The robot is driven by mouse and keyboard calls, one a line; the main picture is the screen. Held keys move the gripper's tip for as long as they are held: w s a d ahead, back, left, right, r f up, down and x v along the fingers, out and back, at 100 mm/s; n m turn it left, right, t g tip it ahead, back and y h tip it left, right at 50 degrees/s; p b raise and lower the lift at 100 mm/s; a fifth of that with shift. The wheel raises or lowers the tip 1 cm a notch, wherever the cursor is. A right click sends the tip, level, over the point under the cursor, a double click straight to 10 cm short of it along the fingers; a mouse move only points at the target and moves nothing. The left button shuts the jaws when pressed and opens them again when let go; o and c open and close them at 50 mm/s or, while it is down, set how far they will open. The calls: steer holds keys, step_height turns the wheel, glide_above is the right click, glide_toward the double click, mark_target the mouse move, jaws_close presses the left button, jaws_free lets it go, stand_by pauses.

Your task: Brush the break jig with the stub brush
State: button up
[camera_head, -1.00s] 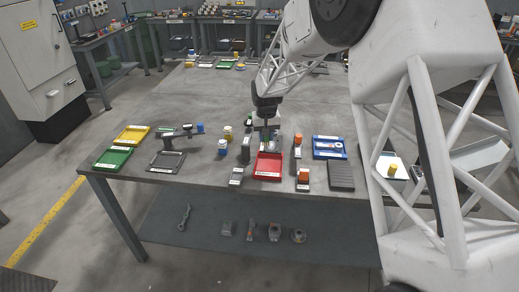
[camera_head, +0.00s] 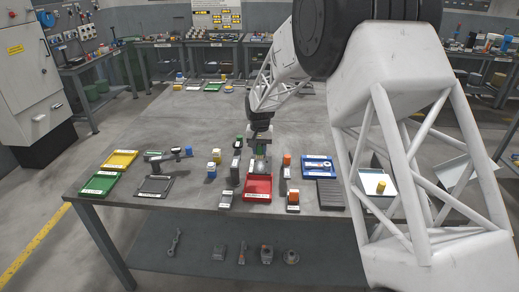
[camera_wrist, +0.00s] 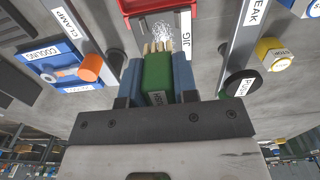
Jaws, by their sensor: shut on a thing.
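My gripper (camera_head: 261,148) is shut on the stub brush (camera_wrist: 157,74), a green block with pale bristles that show between the two blue fingers in the wrist view. The bristles point at a tangle of fine whitish strands (camera_wrist: 163,31) on the break jig's grey surface, just behind the red tray. A "JIG" label (camera_wrist: 186,43) is beside it; the rest of the jig is partly hidden by my gripper. I cannot tell whether the bristles touch the jig.
The red tray (camera_head: 258,197) is in front of my gripper. Upright posts stand left (camera_head: 236,168) and right (camera_head: 286,172) of it, close by. A blue tray (camera_head: 319,167) is to the right; yellow (camera_head: 120,156) and green (camera_head: 99,183) trays are far left. The table's back half is mostly clear.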

mark_target(261, 160)
steer(key=shift+f, duration=2.65)
steer(key=shift+f, duration=1.25)
steer(key=shift+w, duration=0.15)
steer(key=shift+w+r, duration=0.1)
steer(key=shift+w, duration=1.8)
steer(key=shift+w, duration=1.95)
steer(key=shift+s, duration=0.2)
